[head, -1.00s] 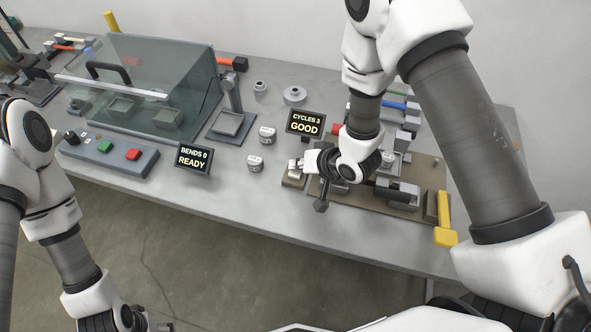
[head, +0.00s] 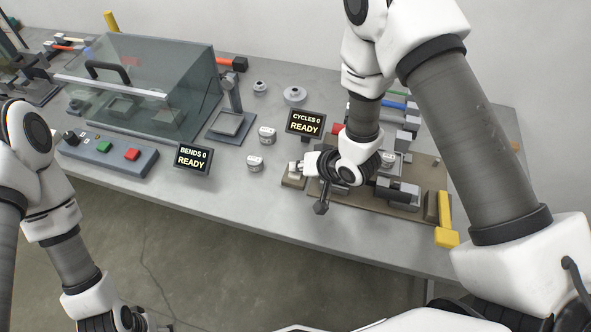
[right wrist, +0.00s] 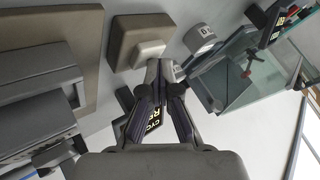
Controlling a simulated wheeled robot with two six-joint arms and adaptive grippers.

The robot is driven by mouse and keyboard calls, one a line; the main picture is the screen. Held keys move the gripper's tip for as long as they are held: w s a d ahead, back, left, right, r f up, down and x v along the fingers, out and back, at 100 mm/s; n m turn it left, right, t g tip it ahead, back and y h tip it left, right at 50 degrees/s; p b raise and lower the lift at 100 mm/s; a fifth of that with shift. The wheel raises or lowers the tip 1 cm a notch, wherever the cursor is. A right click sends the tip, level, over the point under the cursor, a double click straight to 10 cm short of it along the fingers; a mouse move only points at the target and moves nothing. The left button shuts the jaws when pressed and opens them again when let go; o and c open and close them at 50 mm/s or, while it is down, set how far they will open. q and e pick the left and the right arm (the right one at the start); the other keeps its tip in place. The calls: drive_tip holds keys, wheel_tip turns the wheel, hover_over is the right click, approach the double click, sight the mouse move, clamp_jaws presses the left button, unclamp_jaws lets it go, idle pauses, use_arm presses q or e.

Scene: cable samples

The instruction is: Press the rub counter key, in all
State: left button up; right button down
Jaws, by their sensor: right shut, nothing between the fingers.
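The rub counter key is a pale cap (right wrist: 150,50) on a brown block (right wrist: 126,42) in the right wrist view. In the head view the block (head: 291,181) sits at the left end of the rub tester's brown base. My right gripper (head: 300,166) is shut and empty, its tips at the key; in the right wrist view the closed tips (right wrist: 163,68) overlap the key's lower edge. I cannot tell whether they touch it. The counter display (head: 305,123) reads "CYCLES 0 READY". My left gripper (head: 135,321) is cut off at the bottom edge.
A second display (head: 193,158) reads "BENDS 0 READY" beside a control box (head: 108,153) with green and red buttons. A glass-sided enclosure (head: 140,85) stands behind it. A yellow-handled tool (head: 445,218) lies at the right.

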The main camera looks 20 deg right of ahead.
sight(298, 174)
drive_tip(key=shift+r, duration=0.1)
drive_tip(key=shift+r+p, duration=0.85)
drive_tip(key=shift+p, duration=0.05)
wheel_tip(298, 174, up, 5)
drive_tip(key=p, duration=0.4)
idle(0.5)
